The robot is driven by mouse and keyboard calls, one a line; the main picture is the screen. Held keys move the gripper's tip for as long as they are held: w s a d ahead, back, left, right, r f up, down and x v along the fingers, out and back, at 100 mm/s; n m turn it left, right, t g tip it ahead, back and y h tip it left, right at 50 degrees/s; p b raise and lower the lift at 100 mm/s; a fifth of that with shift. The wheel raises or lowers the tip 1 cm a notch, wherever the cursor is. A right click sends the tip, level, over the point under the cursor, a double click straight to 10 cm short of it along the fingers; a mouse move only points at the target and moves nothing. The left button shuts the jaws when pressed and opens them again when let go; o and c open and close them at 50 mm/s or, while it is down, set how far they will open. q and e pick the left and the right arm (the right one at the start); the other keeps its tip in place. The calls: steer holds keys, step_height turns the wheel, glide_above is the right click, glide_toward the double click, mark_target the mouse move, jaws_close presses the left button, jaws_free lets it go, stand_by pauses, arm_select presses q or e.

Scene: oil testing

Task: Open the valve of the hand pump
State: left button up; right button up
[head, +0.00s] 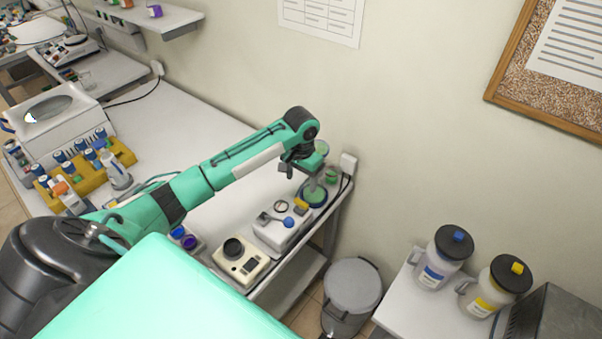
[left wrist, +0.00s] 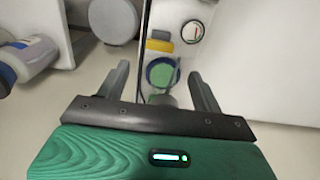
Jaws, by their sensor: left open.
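My left gripper (head: 313,180) reaches over the far end of the bench, fingers pointing down, open and empty. In the left wrist view its two dark fingers (left wrist: 162,84) are spread apart. A round green part with a blue rim (head: 316,199) lies just below it; this shows between the fingers in the left wrist view (left wrist: 162,72). Beside it is a white device with a round gauge (head: 281,206), a blue knob (head: 288,221) and a yellow part (head: 301,204). It may be the hand pump; I cannot tell which part is the valve. My right gripper is out of view.
A beige instrument (head: 241,262) stands nearer on the bench. A wall socket with a plug (head: 348,163) is close behind the gripper. A grey bin (head: 352,287) stands off the bench end. Two jugs (head: 443,257) (head: 494,286) stand on a side table.

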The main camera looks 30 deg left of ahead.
arm_select(q)
steer(key=shift+r+b, duration=0.45)
steer(key=shift+r, duration=1.8)
